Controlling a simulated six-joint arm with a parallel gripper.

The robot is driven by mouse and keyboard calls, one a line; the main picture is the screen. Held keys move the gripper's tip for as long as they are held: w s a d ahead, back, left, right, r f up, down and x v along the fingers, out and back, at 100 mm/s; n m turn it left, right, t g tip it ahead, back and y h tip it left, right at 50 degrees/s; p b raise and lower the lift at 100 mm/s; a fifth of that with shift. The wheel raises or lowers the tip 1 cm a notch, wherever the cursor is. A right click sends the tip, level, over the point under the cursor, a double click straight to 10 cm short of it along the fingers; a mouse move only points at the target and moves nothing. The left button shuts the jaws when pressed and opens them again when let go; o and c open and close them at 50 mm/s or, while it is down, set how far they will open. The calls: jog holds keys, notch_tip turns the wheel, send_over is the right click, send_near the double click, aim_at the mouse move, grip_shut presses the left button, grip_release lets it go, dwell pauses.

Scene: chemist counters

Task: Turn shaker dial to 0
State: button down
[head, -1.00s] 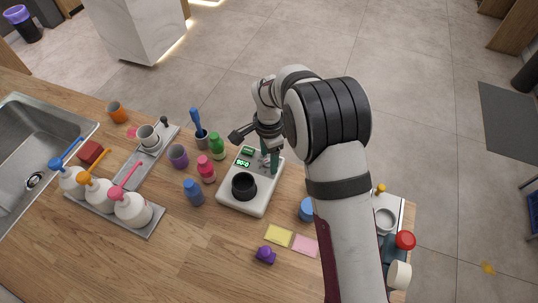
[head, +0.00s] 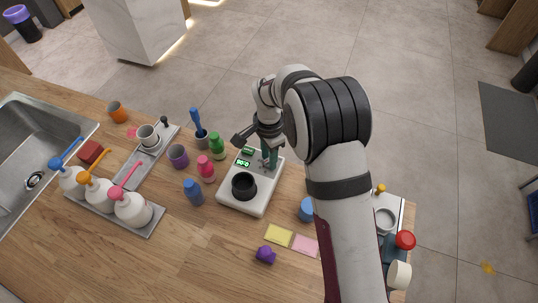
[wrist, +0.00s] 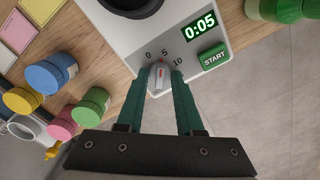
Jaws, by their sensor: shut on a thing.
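The white shaker (head: 238,204) stands on the wooden counter with a black round holder (head: 244,185) on top. In the wrist view, its grey dial (wrist: 158,78) has a red mark pointing roughly at the 5, between the printed 0 and 10. The green display (wrist: 201,27) reads 0:05. My gripper (wrist: 164,77) is shut on the dial, with one teal finger on each side. In the head view, my gripper (head: 268,157) comes down at the shaker's far right part, and the dial is mostly hidden there.
A green START button (wrist: 213,57) sits close to the dial. Pink (head: 206,169), blue (head: 193,192) and green (head: 217,146) bottles stand left of the shaker. Yellow (head: 279,235) and pink (head: 304,245) notes lie in front. The counter at the front left is clear.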

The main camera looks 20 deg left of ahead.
jog(key=n, duration=0.4)
jog(key=shift+n, duration=1.6)
jog(key=c, duration=0.6)
grip_release()
jog(key=shift+o, duration=0.2)
jog(key=shift+r, duration=0.1)
notch_tip(320, 180, up, 16)
